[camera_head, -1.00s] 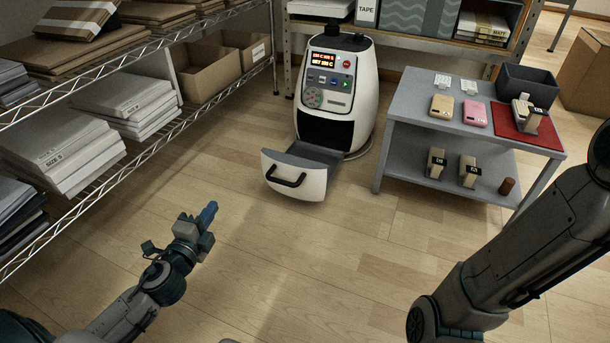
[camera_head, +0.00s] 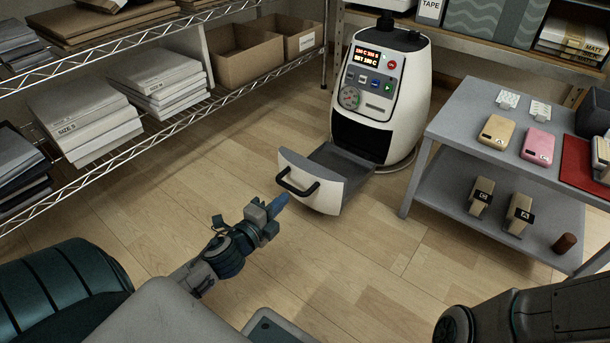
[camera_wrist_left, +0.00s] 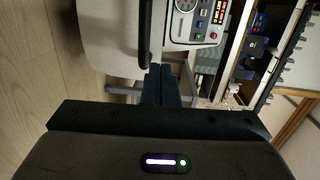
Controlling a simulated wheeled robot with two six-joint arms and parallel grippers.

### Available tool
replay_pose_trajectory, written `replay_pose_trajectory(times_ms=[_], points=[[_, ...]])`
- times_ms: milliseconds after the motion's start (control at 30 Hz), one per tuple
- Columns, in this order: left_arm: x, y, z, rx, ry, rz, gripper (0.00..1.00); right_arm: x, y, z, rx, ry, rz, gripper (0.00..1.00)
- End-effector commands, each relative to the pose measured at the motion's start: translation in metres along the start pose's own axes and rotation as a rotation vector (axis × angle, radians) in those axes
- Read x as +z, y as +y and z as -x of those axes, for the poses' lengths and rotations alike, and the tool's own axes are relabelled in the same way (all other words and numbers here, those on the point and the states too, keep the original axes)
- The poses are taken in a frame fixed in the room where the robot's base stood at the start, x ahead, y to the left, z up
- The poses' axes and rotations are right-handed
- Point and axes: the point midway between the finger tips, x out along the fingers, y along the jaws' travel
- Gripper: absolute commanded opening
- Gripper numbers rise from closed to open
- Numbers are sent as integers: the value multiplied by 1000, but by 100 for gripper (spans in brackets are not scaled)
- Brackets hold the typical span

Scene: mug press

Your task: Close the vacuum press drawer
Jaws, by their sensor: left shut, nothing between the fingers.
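The white vacuum press (camera_head: 385,95) stands on the floor at the back, with a lit red display and buttons. Its drawer (camera_head: 325,188) is pulled out toward me, with a black handle on its white front. My left gripper (camera_head: 278,205) is shut and empty, its blue fingertips in front of and just below the drawer handle in the head view. I cannot tell whether it touches the drawer. In the left wrist view the shut fingers (camera_wrist_left: 162,85) point toward the drawer front (camera_wrist_left: 108,35) and the black handle. My right gripper is out of view.
A grey two-tier table (camera_head: 480,155) with phone cases and small stands is right of the press. A wire shelf (camera_head: 190,115) with paper stacks and boxes runs along the left. The wooden floor (camera_head: 360,250) before the press is clear.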

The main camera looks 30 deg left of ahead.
Motion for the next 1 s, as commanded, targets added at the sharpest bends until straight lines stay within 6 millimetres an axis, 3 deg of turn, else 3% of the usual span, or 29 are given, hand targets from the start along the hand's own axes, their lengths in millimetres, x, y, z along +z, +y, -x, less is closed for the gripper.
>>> replay_pose_trajectory(times_ms=[33,500,700,1000], points=[[0,-8,-10,-4,-3,8,0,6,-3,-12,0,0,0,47],[0,-7,-80,-1,-1,3,0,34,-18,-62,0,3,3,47],[0,-4,-96,-1,0,2,0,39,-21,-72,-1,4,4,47],[-1,-1,-100,-2,1,1,0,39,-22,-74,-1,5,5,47]])
